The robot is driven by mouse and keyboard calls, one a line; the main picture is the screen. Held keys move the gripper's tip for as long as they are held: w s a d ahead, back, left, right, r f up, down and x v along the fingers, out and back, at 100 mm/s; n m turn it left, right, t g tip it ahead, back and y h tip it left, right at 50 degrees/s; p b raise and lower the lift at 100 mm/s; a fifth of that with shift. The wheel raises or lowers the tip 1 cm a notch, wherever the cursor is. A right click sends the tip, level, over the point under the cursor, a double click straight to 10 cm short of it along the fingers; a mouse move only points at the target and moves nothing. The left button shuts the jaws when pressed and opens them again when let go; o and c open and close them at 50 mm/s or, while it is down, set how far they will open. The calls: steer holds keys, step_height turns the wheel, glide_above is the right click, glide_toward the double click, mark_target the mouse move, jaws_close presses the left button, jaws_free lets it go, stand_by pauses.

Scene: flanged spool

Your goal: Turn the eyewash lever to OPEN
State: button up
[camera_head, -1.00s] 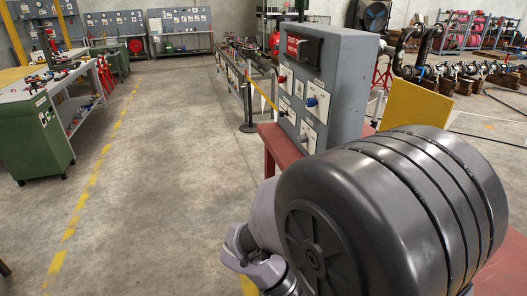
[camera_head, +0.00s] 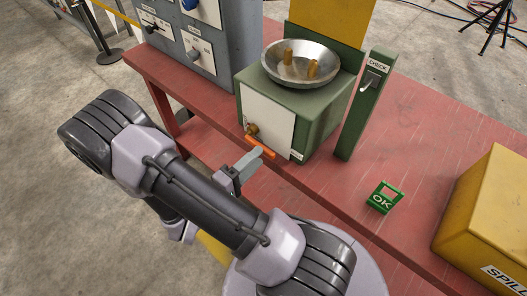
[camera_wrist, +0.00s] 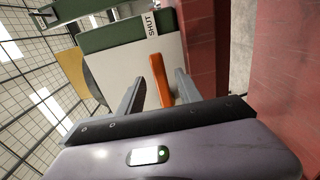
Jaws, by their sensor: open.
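The orange eyewash lever (camera_head: 262,147) sits on a brass valve (camera_head: 251,130) on the white front panel of a green eyewash box (camera_head: 320,118). It slants down to the right, towards a small label at the panel's lower right corner. In the wrist view the lever (camera_wrist: 160,78) points towards the label, which reads SHUT (camera_wrist: 152,24). My gripper (camera_head: 252,160) is open in front of the panel. In the wrist view its fingers (camera_wrist: 159,84) lie on either side of the lever, with gaps showing. I cannot see an OPEN label.
A steel bowl (camera_head: 300,62) with two brass nozzles tops the box. A green CHECK post (camera_head: 362,105) stands to its right. A green OK tag (camera_head: 385,197) and a yellow spill box (camera_head: 490,225) are on the red bench (camera_head: 330,200). A grey switch cabinet (camera_head: 225,40) stands at left.

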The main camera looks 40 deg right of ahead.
steer(key=d, duration=0.4)
steer(key=shift+w+d+b, duration=0.3)
steer(key=shift+c, duration=0.2)
jaws_close()
stand_by(1.0)
